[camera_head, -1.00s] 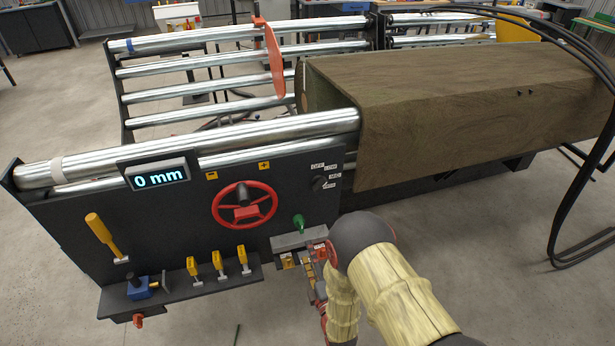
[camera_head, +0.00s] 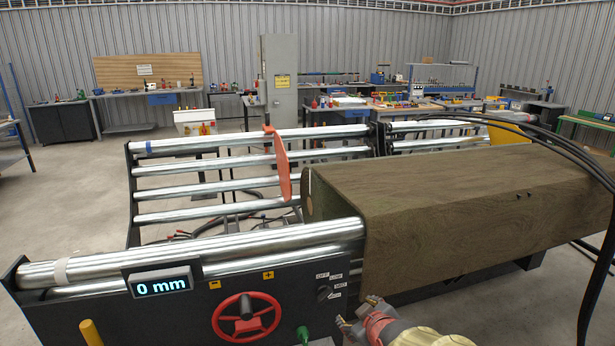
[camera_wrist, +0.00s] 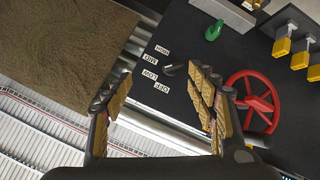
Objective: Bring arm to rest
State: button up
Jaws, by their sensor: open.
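My gripper (camera_head: 360,322) is at the bottom of the head view, in front of the machine's dark panel (camera_head: 200,310) and just right of the selector knob labels. In the wrist view my gripper (camera_wrist: 158,108) has its two padded fingers spread apart with nothing between them. Beyond the fingers I see the selector knob (camera_wrist: 172,69) with its OFF, LOW, MID and HIGH labels. My arm, in a pale yellow cover, enters from the bottom of the head view.
A red handwheel (camera_head: 246,318), a green knob (camera_head: 303,335) and a 0 mm display (camera_head: 162,285) are on the panel. Black hoses (camera_head: 598,235) hang at right. Floor is open at left.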

jog(key=s+d+r+m+g, duration=0.1)
jog(key=s+d+r+m, duration=0.1)
jog(key=s, duration=0.7)
jog(key=s+d+r+m+g, duration=0.2)
jog(key=s+r+m, duration=0.1)
jog(key=s, duration=0.6)
jog(key=s+d+r+m+g+h+p, duration=0.1)
jog(key=s+d+r+m, duration=0.1)
jog(key=s, duration=0.7)
jog(key=shift+d+r+m+g, duration=0.25)
jog(key=shift+r+m+g, duration=0.15)
jog(key=shift+r+m, duration=0.3)
jog(key=shift+r, duration=0.1)
